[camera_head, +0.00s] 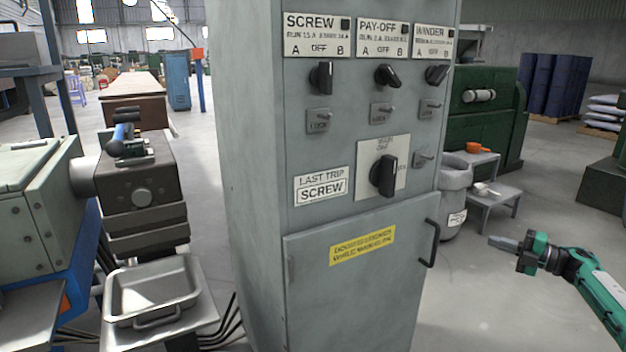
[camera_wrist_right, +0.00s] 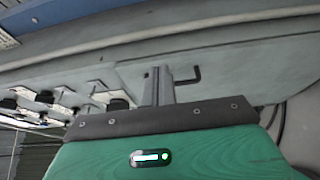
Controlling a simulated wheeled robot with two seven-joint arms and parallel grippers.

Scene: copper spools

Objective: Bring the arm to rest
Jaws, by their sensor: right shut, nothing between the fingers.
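My right gripper (camera_head: 500,243) is at the lower right in the head view, at the end of its green and black arm. It is shut and empty, in open air to the right of the grey control cabinet (camera_head: 255,200). In the right wrist view the shut fingers (camera_wrist_right: 158,88) point toward the cabinet's front, which lies sideways there with its door handle (camera_wrist_right: 186,75) just beyond them. A gap between the fingers and the cabinet shows in the head view. My left gripper is not in view.
The cabinet carries several black knobs, including a large lower one (camera_head: 383,175), and a door handle (camera_head: 432,243). A metal tray (camera_head: 150,318) stands lower left by a machine (camera_head: 140,185). Grey steps (camera_head: 497,200) and a bin (camera_head: 453,200) stand behind the cabinet's right side. Floor at right is clear.

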